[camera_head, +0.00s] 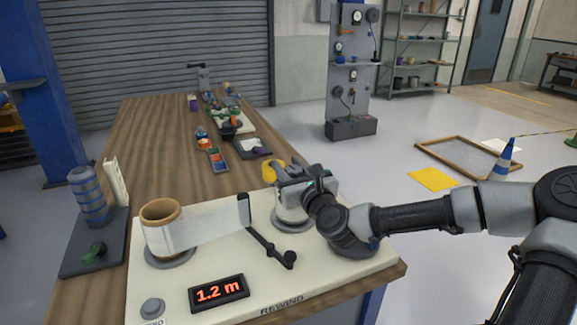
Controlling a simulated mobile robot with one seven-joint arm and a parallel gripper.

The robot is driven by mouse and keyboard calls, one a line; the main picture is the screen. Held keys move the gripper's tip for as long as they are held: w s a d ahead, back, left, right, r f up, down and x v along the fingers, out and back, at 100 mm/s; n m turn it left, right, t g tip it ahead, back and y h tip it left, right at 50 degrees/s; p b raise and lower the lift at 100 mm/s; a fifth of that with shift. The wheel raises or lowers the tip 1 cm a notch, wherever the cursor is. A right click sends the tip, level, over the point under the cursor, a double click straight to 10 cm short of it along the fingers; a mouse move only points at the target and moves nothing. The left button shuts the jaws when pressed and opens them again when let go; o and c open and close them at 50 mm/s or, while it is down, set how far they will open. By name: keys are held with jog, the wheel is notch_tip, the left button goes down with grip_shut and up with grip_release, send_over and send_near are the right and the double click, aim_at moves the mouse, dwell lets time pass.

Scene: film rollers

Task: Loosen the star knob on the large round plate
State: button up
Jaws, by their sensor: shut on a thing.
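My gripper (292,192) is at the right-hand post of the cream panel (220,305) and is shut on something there. Its own body and wrist hide what lies between the fingers. A grey round plate (290,224) shows below the gripper. Another grey round plate (170,260) lies under a brown roll (160,212) with white film at the left. I cannot make out a star knob clearly on either plate.
A black crank (275,248) and a red "1.2 m" display (218,291) are in front of my gripper. A dark base with a green knob (95,252) and a striped cylinder (88,195) stands left. Small parts lie farther along the wooden bench (150,130).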

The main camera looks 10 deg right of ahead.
aim_at(286, 168)
jog(key=n+g+y+p, duration=0.2)
jog(key=n+g+y, duration=0.1)
jog(key=y, duration=0.1)
jog(key=s+a+n+g+y+p, duration=0.1)
jog(key=n+g+y+p, duration=0.1)
jog(key=n+g+y, duration=0.1)
jog(key=a+n+g+y+p, duration=0.1)
jog(key=n+g+y, duration=0.1)
jog(key=n+y, duration=0.2)
jog(key=shift+s+a+r+g+y+p, duration=0.3)
jog(key=shift+r+g+y+p, duration=0.1)
jog(key=shift+y, duration=0.3)
jog(key=shift+s+a+f+n+g+y+p, duration=0.1)
jog(key=shift+s+n+g+y+p, duration=0.3)
jog(key=shift+n+g, duration=1.3)
jog(key=shift+s+a+f+n+g+y+p, duration=0.2)
jog(key=shift+s+n+g, duration=0.55)
jog(key=shift+g, duration=1.6)
jog(key=shift+s+f+n+g+y+p, duration=0.1)
jog(key=shift+s+n+g+y+p, duration=0.25)
jog(key=shift+n+g, duration=1.45)
jog(key=shift+g, duration=0.45)
jog(key=o, duration=1)
jog(key=shift+o, duration=0.2)
jog(key=v, duration=0.7)
jog(key=shift+d, duration=0.3)
